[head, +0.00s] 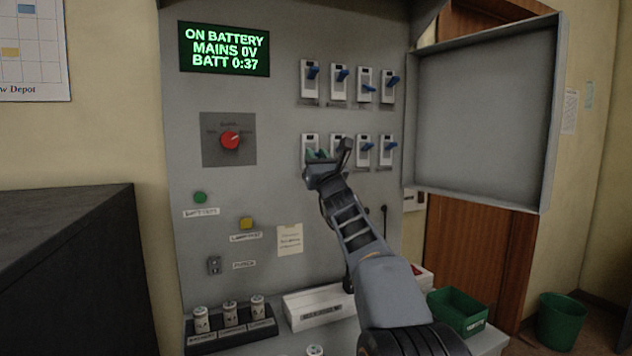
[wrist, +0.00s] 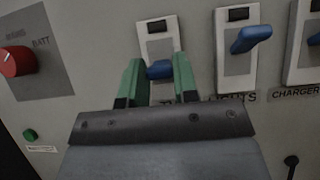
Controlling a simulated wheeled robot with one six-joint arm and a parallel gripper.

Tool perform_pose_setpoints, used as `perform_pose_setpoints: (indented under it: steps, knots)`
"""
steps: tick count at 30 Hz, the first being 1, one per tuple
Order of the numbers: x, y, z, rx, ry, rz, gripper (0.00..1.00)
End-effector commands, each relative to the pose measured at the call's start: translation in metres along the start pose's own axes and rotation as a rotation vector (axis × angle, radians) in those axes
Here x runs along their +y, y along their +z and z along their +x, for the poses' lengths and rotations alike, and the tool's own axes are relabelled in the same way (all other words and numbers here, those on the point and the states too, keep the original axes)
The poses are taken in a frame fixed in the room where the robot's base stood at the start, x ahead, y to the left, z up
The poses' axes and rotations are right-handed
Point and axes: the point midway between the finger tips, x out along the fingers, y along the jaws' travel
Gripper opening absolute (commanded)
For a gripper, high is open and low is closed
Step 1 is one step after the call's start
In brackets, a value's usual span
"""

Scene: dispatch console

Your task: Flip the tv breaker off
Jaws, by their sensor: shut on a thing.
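My gripper (head: 321,156) is at the leftmost breaker of the lower row (head: 309,139) on the grey panel. In the wrist view its green fingers (wrist: 158,78) stand on both sides of that breaker's blue lever (wrist: 159,69) and are shut on it. This lever sits low on its white plate (wrist: 155,40). The breaker's label is hidden behind my gripper, so I cannot read whether it is the tv one. The breaker to its right (wrist: 236,68) is labelled LIGHTS, and its blue lever (wrist: 250,39) sits higher.
An upper row of breakers (head: 338,76) is above. A red knob (head: 230,140) is to the left, under a display (head: 224,50) reading ON BATTERY, MAINS 0V. The open panel door (head: 482,115) stands at the right. Fuse-like cylinders (head: 230,314) and a green bin (head: 458,312) are below.

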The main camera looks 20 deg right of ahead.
Motion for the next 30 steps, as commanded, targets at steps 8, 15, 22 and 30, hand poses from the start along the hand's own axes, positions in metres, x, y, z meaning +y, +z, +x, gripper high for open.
perform_pose_setpoints:
  steps: [8, 15, 22, 30]
  knots:
    - [-0.0001, -0.0132, -0.0051, -0.148, 0.000, 0.001, 0.04]
    - [0.0000, -0.0143, -0.0040, -0.241, 0.000, 0.000, 0.04]
    - [0.0002, -0.0137, -0.0030, -0.281, 0.000, 0.001, 0.04]
    - [0.0003, -0.0124, -0.0025, -0.288, 0.001, 0.001, 0.04]
